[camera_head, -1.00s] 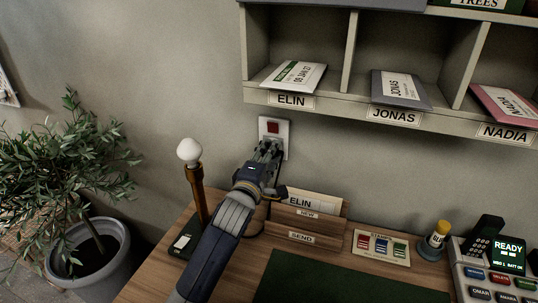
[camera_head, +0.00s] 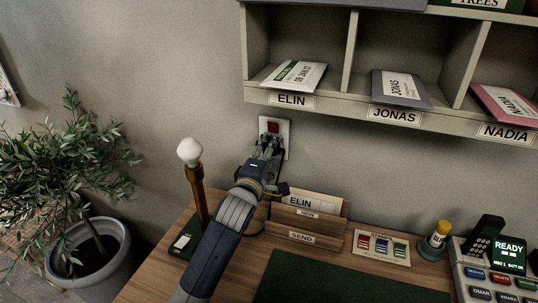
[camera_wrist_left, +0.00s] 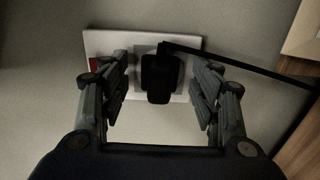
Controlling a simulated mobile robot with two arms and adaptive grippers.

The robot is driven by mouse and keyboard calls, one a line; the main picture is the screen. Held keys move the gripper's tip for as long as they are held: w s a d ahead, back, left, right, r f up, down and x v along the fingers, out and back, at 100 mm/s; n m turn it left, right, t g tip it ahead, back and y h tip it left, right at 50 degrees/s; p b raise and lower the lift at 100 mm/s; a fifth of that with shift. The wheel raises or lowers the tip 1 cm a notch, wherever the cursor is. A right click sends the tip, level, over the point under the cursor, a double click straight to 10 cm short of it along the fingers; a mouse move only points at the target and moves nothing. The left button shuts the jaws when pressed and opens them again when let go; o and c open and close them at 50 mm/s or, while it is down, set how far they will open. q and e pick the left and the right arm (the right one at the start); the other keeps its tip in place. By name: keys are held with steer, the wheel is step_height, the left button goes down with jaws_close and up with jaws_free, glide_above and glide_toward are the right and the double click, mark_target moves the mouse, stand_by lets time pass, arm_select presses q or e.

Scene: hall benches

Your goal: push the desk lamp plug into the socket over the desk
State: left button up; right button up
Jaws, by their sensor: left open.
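The white wall socket (camera_head: 286,130) with a red switch is over the desk's back edge. The black plug (camera_wrist_left: 161,75) sits against the socket plate (camera_wrist_left: 103,43) in the left wrist view, its cord leading right. No clear gap shows between plug and plate; its pins are hidden. My left gripper (camera_head: 269,145) is at the socket; in the wrist view its open fingers (camera_wrist_left: 162,95) stand on either side of the plug, apart from it. The desk lamp (camera_head: 197,195) stands at the desk's left, with a pale bulb. My right gripper is out of view.
A wooden letter holder (camera_head: 310,226) stands close to the right of my left arm. The pigeonhole shelf (camera_head: 350,102) hangs above right of the socket. A stamp tray (camera_head: 381,247) and phone unit (camera_head: 480,275) are farther right. A potted plant (camera_head: 70,180) is left of the desk.

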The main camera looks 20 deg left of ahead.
arm_select(q)
steer(key=s, duration=1.2)
steer(key=shift+a, duration=0.15)
